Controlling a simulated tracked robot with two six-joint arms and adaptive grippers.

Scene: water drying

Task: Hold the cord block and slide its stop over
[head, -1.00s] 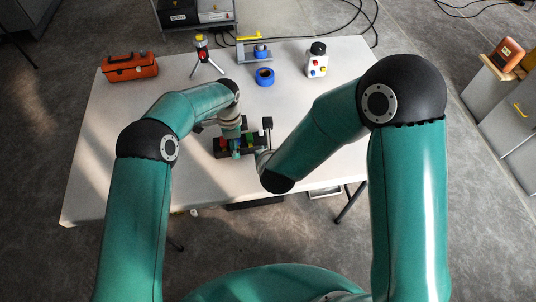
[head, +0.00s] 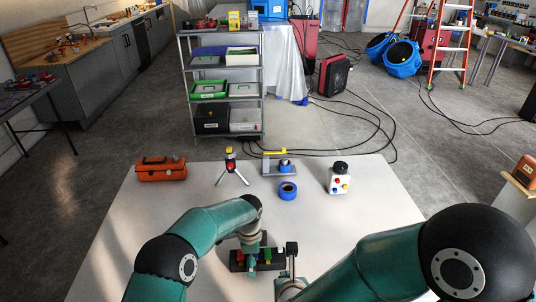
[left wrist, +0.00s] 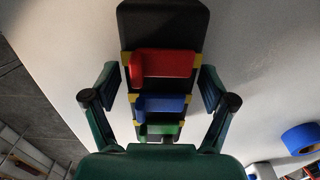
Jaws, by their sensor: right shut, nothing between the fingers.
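The cord block (head: 238,267) is a dark bar lying on the white table, with red, blue and green pieces on it. In the left wrist view the dark block (left wrist: 165,25) runs down the middle, its red piece (left wrist: 163,65), blue piece (left wrist: 162,103) and green piece (left wrist: 160,129) in a row. My left gripper (head: 251,260) is over the block. Its fingers (left wrist: 160,90) lie on either side of the block; I cannot tell whether they touch it. My right gripper (head: 281,276) is shut and empty by the block's right end, its tips partly hidden.
On the table (head: 130,235) behind the block stand an orange toolbox (head: 161,172), a small tripod (head: 231,172), a blue tape roll (head: 288,190), a grey stand with a yellow bar (head: 278,165) and a white box with coloured buttons (head: 339,181). Table space left of the block is clear.

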